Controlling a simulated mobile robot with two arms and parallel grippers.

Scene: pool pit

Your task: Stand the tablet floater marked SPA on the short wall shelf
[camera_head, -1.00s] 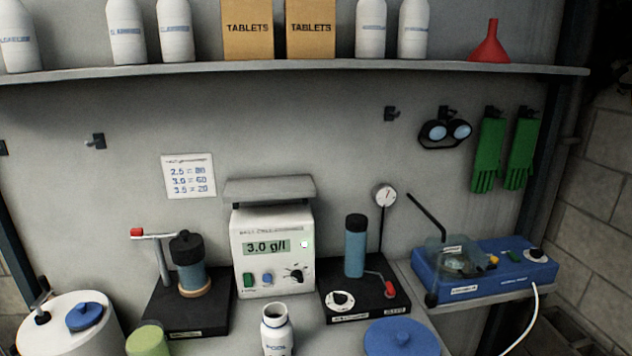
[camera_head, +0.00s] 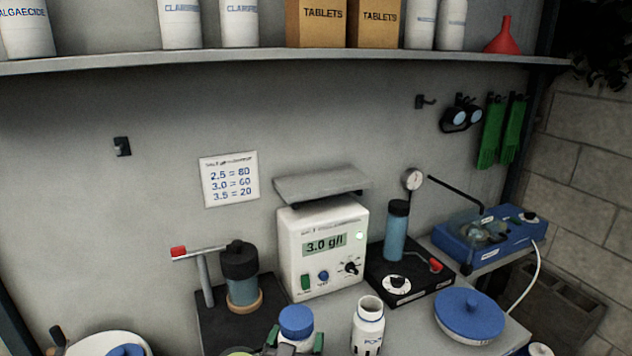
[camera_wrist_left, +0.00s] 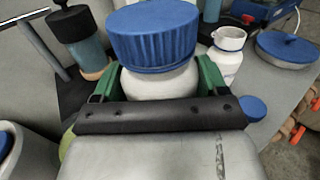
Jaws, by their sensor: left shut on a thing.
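My left gripper (camera_head: 294,342) is at the bottom of the head view, its green fingers on either side of a white bottle-shaped thing with a blue cap (camera_head: 296,321). In the left wrist view the gripper (camera_wrist_left: 155,88) is shut on this white body, under the wide ribbed blue cap (camera_wrist_left: 152,35). It is held upright; no marking on it can be read, so I cannot tell whether it is the SPA floater. A long grey wall shelf (camera_head: 260,58) crosses the top of the head view. I cannot make out a separate short shelf. My right gripper is out of view.
On the bench are a white scale (camera_head: 325,245), an open white bottle (camera_head: 369,325), a blue lid (camera_head: 470,306) and two black stands with blue cylinders. A blue device (camera_head: 490,238) stands at right. Bottles, TABLETS boxes (camera_head: 375,22) and a red funnel (camera_head: 503,38) occupy the shelf.

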